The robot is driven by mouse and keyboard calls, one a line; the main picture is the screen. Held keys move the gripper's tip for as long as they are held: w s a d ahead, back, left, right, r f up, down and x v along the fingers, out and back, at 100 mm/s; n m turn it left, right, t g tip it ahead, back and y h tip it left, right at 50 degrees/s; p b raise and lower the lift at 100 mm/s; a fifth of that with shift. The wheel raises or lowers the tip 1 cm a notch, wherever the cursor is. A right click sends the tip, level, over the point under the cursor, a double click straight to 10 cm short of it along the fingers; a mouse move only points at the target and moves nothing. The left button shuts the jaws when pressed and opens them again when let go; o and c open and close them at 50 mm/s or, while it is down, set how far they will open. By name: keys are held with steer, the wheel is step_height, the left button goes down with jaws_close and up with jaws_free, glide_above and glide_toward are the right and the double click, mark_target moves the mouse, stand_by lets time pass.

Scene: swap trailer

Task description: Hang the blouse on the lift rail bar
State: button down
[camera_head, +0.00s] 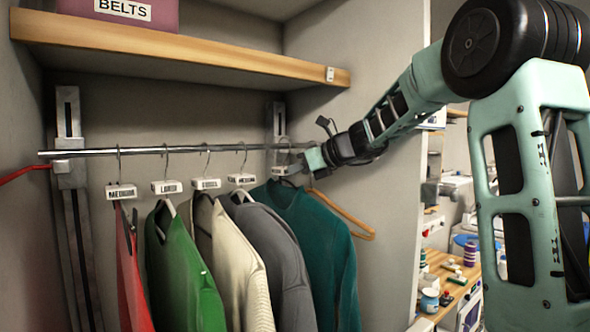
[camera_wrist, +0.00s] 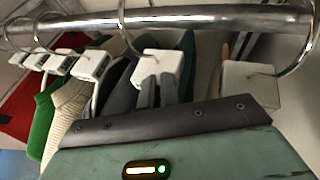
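A teal long-sleeved garment (camera_head: 318,235), which I take to be the blouse, hangs rightmost among the clothes under the metal rail bar (camera_head: 130,152). My gripper (camera_head: 302,166) is at its hanger top, just below the bar's right end. In the wrist view my gripper's two grey fingers (camera_wrist: 157,92) are close together against the hanger's white block (camera_wrist: 160,67). They appear shut on it. A metal hook rises from this block to the bar (camera_wrist: 200,18). The head view hides the finger contact behind the wrist.
Red (camera_head: 130,270), green (camera_head: 182,265), cream (camera_head: 235,265) and grey (camera_head: 278,265) garments hang to the left with white size tags. A bare wooden hanger (camera_head: 345,213) is at the right. A shelf (camera_head: 180,50) runs above, and a side wall (camera_head: 385,220) stands close on the right.

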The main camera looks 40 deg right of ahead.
steer(key=shift+w+f, duration=0.1)
steer(key=shift+f, duration=0.15)
steer(key=c, duration=1.6)
jaws_free()
steer(key=shift+o, duration=0.2)
